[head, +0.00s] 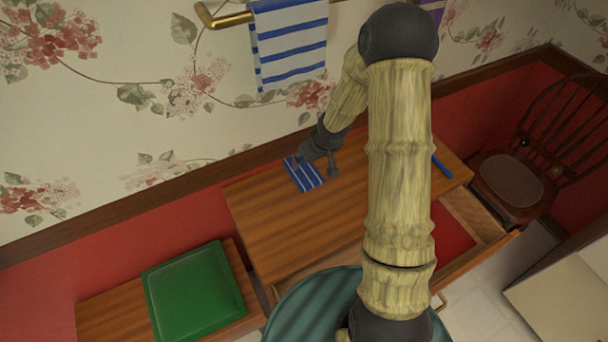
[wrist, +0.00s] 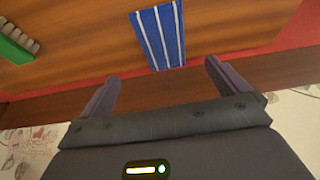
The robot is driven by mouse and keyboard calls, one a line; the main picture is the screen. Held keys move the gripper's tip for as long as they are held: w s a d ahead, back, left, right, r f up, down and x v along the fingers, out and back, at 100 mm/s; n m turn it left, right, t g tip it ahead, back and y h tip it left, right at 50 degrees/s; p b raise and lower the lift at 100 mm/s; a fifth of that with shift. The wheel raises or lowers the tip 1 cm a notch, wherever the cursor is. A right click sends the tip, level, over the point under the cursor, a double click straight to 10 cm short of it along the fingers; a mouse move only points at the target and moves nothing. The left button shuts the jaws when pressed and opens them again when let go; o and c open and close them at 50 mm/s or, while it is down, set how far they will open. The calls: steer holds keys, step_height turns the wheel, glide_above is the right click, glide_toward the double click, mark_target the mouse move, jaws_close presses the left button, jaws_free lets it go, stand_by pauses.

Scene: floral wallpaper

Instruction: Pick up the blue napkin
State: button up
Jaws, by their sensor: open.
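The blue napkin (head: 304,174) has white stripes and lies flat on the wooden table top (head: 260,205), near its wall-side edge. It also shows in the wrist view (wrist: 160,37), ahead of my gripper and roughly centred between the fingers. My gripper (head: 316,166) is open and empty, close to the napkin in the head view. In the wrist view its two fingers (wrist: 158,80) are spread apart, and the napkin's near edge lies just beyond them. I cannot tell the exact height of the fingers above the table. My arm hides part of the table.
A blue item (head: 441,167) lies at the table's right end. An open drawer (head: 470,235) juts from the front. A wooden chair (head: 512,180) stands right; a green cushion (head: 194,291) lies lower left. A striped towel (head: 291,45) hangs on a wall rail. A green-and-grey item (wrist: 15,46) shows in the wrist view.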

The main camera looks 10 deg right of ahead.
glide_above(304, 172)
steer(key=s+d, duration=0.1)
steer(key=s, duration=0.1)
steer(key=f, duration=0.6)
steer(key=shift+d, duration=0.2)
steer(key=shift+s, duration=0.1)
steer(key=shift+a+f, duration=0.2)
steer(key=shift+f, duration=0.35)
steer(key=shift+x, duration=2.05)
steer(key=shift+a, duration=0.1)
steer(key=shift+c, duration=0.2)
steer(key=c, duration=1)
steer(key=shift+o, duration=0.2)
